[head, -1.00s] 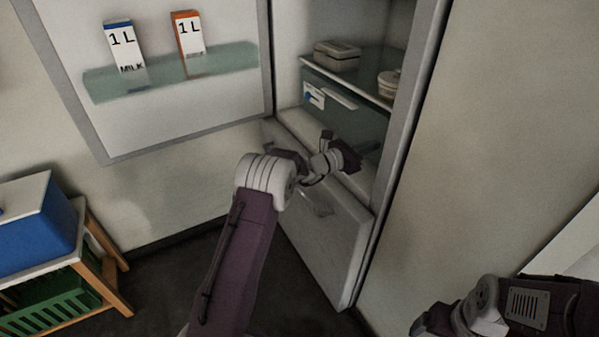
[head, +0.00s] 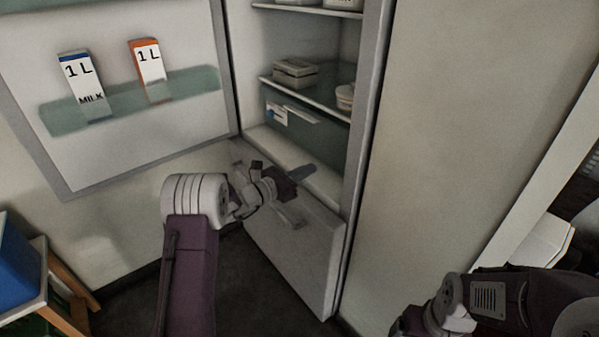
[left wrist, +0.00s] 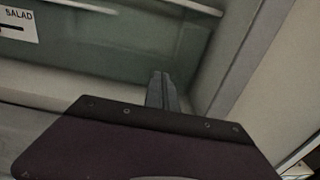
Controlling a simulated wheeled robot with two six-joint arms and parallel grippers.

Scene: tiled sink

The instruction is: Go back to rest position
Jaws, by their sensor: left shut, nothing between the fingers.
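My left gripper (head: 303,173) is shut and empty in front of the open fridge, near the salad drawer and above the lower drawer front. In the left wrist view its closed fingers (left wrist: 162,92) point toward the greenish drawer. My right arm (head: 480,303) shows at the lower right of the head view. I cannot make out its fingertips.
The open fridge door (head: 120,165) on the left carries milk (head: 83,85) and orange (head: 149,68) cartons. Containers (head: 295,72) stand on a fridge shelf. The lower drawer front (head: 290,250) is close to my left arm. A blue box (head: 15,265) stands at far left.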

